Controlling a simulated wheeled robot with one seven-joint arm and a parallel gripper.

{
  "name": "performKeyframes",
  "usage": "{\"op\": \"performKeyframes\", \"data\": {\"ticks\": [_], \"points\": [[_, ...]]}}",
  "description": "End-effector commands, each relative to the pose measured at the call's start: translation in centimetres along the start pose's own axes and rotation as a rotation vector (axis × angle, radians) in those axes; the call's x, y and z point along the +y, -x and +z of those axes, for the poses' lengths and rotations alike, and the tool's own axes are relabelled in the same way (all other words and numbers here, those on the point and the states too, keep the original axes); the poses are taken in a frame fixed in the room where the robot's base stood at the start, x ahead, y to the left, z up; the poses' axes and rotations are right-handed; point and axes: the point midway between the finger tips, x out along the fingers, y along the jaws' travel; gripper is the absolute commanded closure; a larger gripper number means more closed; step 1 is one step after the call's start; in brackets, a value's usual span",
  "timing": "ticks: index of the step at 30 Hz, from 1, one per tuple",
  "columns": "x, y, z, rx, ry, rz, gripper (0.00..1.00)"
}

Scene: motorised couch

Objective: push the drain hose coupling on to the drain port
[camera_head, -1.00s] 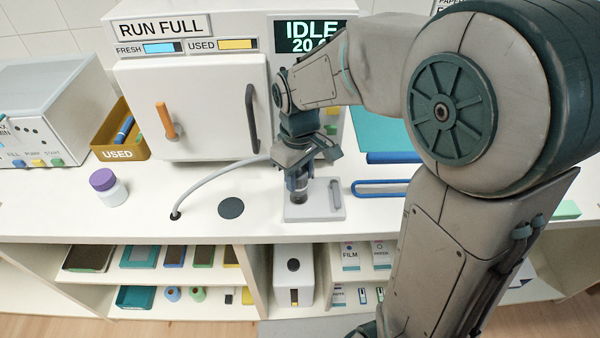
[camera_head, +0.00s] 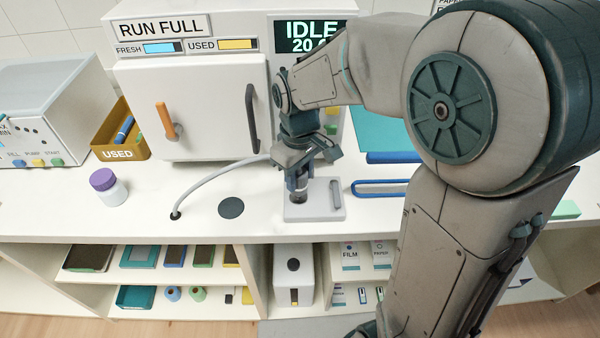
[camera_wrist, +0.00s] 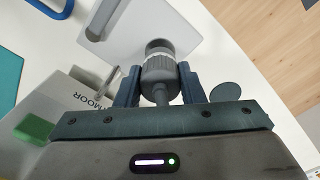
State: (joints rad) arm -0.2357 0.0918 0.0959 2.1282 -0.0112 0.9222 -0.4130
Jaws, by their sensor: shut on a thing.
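My gripper (camera_wrist: 160,87) is shut on the grey drain hose coupling (camera_wrist: 160,67), which sits between its two fingers in the wrist view. The coupling has a pale ribbed band, and its far end is over or against the grey plate (camera_wrist: 122,22). In the head view my gripper (camera_head: 298,185) points down over the same plate (camera_head: 320,210). The grey hose (camera_head: 205,180) curves from the hole in the worktop up towards my gripper. The drain port is not clearly visible, so I cannot tell whether the coupling is seated on it.
A white machine with a door (camera_head: 200,105) stands behind the plate. A purple-capped bottle (camera_head: 107,187) and a yellow USED bin (camera_head: 120,140) stand further left. Shelves run below the worktop.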

Motion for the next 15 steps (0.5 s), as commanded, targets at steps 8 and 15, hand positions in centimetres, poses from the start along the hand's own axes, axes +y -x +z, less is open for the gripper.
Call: {"op": "performKeyframes", "data": {"ticks": [8,15], "points": [[0.0,-0.6,0.0,0.0,0.0,0.0,0.88],[0.0,-1.1,0.0,0.0,0.0,0.0,0.88]]}}
